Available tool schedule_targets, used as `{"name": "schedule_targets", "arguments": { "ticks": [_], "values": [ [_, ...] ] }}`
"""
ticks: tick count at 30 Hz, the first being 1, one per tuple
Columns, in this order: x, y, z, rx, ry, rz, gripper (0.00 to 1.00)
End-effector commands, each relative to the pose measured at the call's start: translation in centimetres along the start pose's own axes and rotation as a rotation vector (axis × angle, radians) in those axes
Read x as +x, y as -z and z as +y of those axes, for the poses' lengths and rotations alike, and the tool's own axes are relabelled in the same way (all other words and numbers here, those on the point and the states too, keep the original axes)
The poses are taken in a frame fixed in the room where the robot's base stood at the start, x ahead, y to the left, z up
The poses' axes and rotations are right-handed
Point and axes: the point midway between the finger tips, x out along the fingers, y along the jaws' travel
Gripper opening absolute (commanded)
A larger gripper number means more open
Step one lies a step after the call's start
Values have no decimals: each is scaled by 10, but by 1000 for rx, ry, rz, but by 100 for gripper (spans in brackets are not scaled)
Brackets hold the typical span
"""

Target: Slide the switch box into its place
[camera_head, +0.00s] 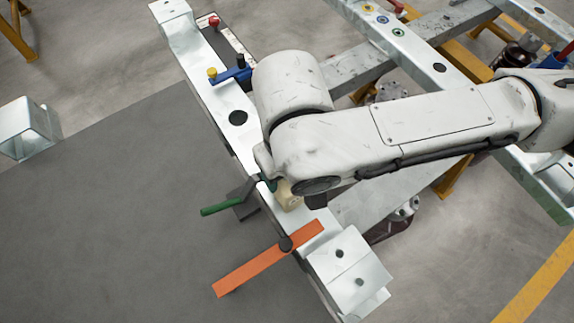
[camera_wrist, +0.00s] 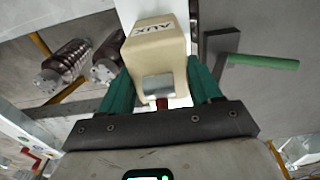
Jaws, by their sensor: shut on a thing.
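The switch box (camera_wrist: 158,52) is a cream block marked AUX with a metal plate on its near face, in the middle of the wrist view. My gripper (camera_wrist: 162,86) is shut on it, with a teal finger on either side. In the head view my arm hides most of the box (camera_head: 289,198); a cream part shows beside a teal finger of my gripper (camera_head: 270,184). The box is at the pale metal frame beam (camera_head: 215,88), between the green handle and the orange bar. Its place cannot be made out, nor whether the box touches the beam.
A green-handled lever (camera_head: 222,208) is close to the box and shows at right in the wrist view (camera_wrist: 262,62). An orange bar (camera_head: 250,268) crosses the beam lower down. A blue part with a yellow knob (camera_head: 228,76) is farther up. Coiled brown parts (camera_wrist: 68,64) lie left in the wrist view.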

Motion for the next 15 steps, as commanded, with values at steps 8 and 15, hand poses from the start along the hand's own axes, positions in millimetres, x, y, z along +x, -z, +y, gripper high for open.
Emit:
{"name": "schedule_targets", "arguments": {
  "ticks": [8,15],
  "values": [
    [12,-22,0,0,-1,-45,9],
    [11,-30,0,-2,-3,-44,9]
  ]
}}
